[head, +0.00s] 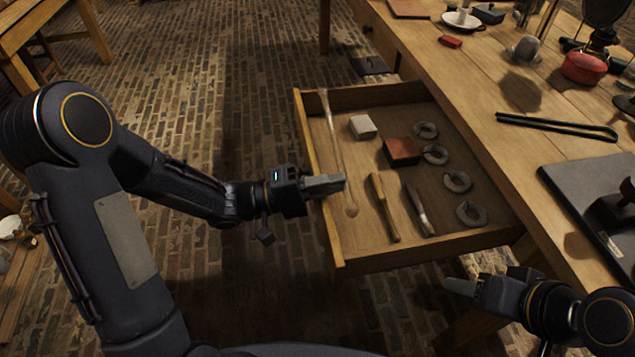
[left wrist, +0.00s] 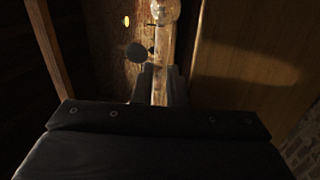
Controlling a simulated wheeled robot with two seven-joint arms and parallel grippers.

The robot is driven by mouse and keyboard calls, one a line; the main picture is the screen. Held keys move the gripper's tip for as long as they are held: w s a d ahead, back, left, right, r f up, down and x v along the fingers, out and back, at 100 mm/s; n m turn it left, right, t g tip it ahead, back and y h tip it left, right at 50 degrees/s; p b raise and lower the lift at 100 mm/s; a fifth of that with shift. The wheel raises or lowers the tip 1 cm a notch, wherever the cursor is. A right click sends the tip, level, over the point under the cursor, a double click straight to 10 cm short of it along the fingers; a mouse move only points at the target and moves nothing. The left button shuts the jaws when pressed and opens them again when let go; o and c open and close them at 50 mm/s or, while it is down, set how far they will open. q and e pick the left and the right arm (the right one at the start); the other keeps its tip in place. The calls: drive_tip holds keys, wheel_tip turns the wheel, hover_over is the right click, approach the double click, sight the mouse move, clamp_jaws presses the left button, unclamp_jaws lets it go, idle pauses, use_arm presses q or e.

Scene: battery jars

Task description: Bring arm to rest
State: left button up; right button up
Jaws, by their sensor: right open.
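A long, thin glass rod (head: 333,135) with a rounded end crosses the drawer beside the fingertips; contact is unclear. A glassy round shape (left wrist: 165,10) shows at the top of the wrist view. My right gripper (head: 466,289) is open and looks empty, in front of the table at lower right.
The drawer (head: 413,251) holds a white block (head: 362,127), a reddish-brown block (head: 401,151), several grey rings (head: 457,181) and two wooden-handled tools (head: 383,208). The bench (head: 485,80) carries black tongs (head: 557,127) and a dark board. The brick floor (head: 215,80) at left is open.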

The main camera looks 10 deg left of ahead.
use_arm(q)
drive_tip(key=a+f, duration=0.2)
drive_tip(key=shift+s+a+f+y+p, duration=0.25)
drive_tip(key=shift+s+f+y+p, duration=0.05)
drive_tip(key=shift+s+y, duration=0.1)
drive_tip(key=shift+a+r, duration=0.4)
drive_tip(key=shift+o, duration=0.8)
wheel_tip(320, 180, up, 2)
drive_tip(key=p, duration=0.2)
drive_tip(key=shift+a+r+p, duration=0.1)
drive_tip(key=shift+a+p, duration=0.05)
drive_tip(key=shift+p, duration=0.2)
drive_tip(key=w+a+r+n+t+y, duration=0.1)
drive_tip(key=w+a+r+t+y, duration=0.2)
drive_tip(key=w+a+t+y, duration=0.6)
drive_tip(key=s+a+r+n+g+y, duration=0.1)
drive_tip(key=s+a+g+y, duration=0.2)
drive_tip(key=s+a+y, duration=0.65)
drive_tip(key=s+d+f+m+g+h, duration=0.1)
drive_tip(key=s+d+g+h, duration=0.15)
drive_tip(key=s, duration=0.55)
drive_tip(key=s+d+f+m+g+h, duration=0.1)
drive_tip(key=s+d+m+g, duration=0.15)
drive_tip(key=s, duration=0.65)
wheel_tip(320, 180, up, 23)
drive_tip(key=p, duration=2.2)
drive_tip(key=shift+w+f+n+g, duration=0.15)
drive_tip(key=shift+w+n+g, duration=0.15)
drive_tip(key=shift+n, duration=0.05)
